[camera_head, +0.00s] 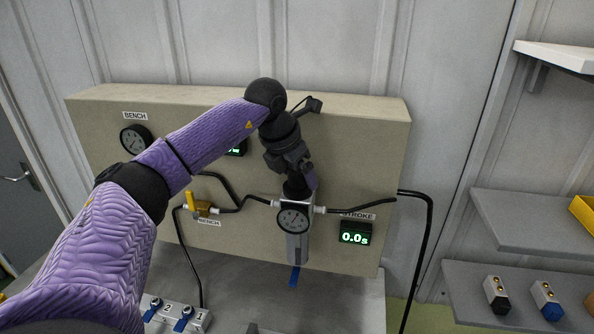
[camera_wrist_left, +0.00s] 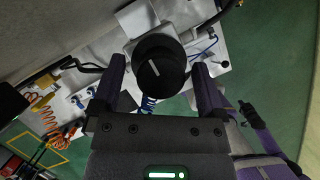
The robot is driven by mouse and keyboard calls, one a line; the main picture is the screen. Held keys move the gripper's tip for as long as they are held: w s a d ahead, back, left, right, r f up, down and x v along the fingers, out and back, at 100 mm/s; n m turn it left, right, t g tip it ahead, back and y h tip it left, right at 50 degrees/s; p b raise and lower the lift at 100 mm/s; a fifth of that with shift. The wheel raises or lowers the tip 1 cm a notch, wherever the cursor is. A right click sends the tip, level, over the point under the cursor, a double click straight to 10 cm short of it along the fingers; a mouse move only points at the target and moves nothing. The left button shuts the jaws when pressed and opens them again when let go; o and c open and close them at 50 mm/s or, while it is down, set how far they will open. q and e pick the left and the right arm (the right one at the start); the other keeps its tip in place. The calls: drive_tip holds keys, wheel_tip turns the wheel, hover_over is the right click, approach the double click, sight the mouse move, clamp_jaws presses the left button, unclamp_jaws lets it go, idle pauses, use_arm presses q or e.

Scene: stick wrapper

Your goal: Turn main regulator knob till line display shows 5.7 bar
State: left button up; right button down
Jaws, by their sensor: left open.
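The main regulator has a round gauge (camera_head: 294,219) on its front and a black knob (camera_head: 297,188) on top. In the left wrist view the knob (camera_wrist_left: 160,62) shows from above with a white mark on it. My left gripper (camera_head: 302,180) is over the knob from above. In the left wrist view its two open fingers (camera_wrist_left: 159,72) stand on either side of the knob; I cannot tell whether they touch it. A display (camera_head: 237,149) with green digits, perhaps the line display, is mostly hidden behind my left arm. My right gripper (camera_wrist_left: 250,116) seems to show small and dark in the left wrist view.
The STROKE display (camera_head: 355,232) reads 0.0s. A BENCH gauge (camera_head: 135,139) is on the panel's left, a brass valve with yellow lever (camera_head: 190,200) left of the regulator. Black hoses run along the panel. Numbered blue switches (camera_head: 184,319) are below; shelves (camera_head: 520,220) stand right.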

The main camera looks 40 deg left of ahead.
use_arm(q)
drive_tip(key=shift+w, duration=0.15)
drive_tip(key=shift+c, duration=1.4)
clamp_jaws()
drive_tip(key=shift+r+n+p, duration=0.1)
drive_tip(key=shift+n+p, duration=0.3)
drive_tip(key=shift+n, duration=0.1)
drive_tip(key=shift+n+y, duration=0.5)
drive_tip(key=shift+n, duration=0.2)
drive_tip(key=shift+n+y+p, duration=0.3)
drive_tip(key=shift+n+p, duration=0.05)
drive_tip(key=shift+n, duration=0.55)
drive_tip(key=shift+o, duration=1.4)
unclamp_jaws()
